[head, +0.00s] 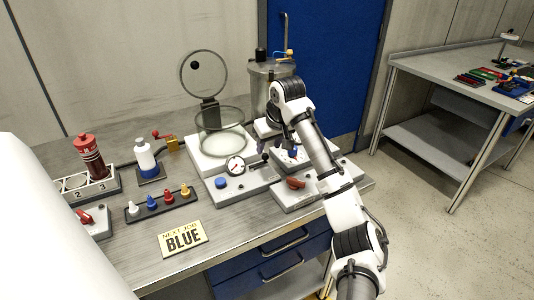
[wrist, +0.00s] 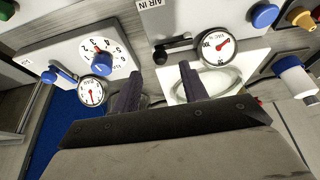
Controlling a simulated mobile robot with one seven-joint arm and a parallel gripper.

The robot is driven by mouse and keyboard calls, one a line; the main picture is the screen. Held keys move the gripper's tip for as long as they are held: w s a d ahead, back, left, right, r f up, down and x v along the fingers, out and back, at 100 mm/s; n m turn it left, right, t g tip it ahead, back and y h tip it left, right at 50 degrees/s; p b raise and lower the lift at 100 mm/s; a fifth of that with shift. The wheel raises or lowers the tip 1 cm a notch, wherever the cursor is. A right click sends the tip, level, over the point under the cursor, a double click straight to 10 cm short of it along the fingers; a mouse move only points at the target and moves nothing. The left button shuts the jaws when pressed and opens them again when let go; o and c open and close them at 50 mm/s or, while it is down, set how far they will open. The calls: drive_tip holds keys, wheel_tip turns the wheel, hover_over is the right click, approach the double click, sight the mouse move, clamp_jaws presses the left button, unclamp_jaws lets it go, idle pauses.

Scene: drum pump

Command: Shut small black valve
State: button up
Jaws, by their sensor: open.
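The small black valve looks to be the black lever (wrist: 174,48) on the edge of the white panel marked AIR IN, beside a round gauge (wrist: 217,46) with a red needle. In the head view a small dark part (head: 263,157) near the gauge (head: 235,166) is likely the same valve, partly crowded by my arm. My gripper (wrist: 160,74) is open and empty. Its two dark fingers point toward the panel, with the lever just beyond and between the fingertips. I cannot tell whether they touch it. In the head view my gripper (head: 280,134) hangs over the panels.
A second panel has a blue-and-red dial (wrist: 102,57), a blue lever (wrist: 60,75) and another gauge (wrist: 92,92). A glass bell dish (head: 220,135) stands behind. A red knob (head: 295,183), bottles and a coloured peg row (head: 160,203) are nearby.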

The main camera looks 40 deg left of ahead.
drive_tip(key=b+v, duration=0.1)
drive_tip(key=v, duration=0.8)
drive_tip(key=shift+s+r, duration=0.1)
drive_tip(key=shift+s, duration=0.05)
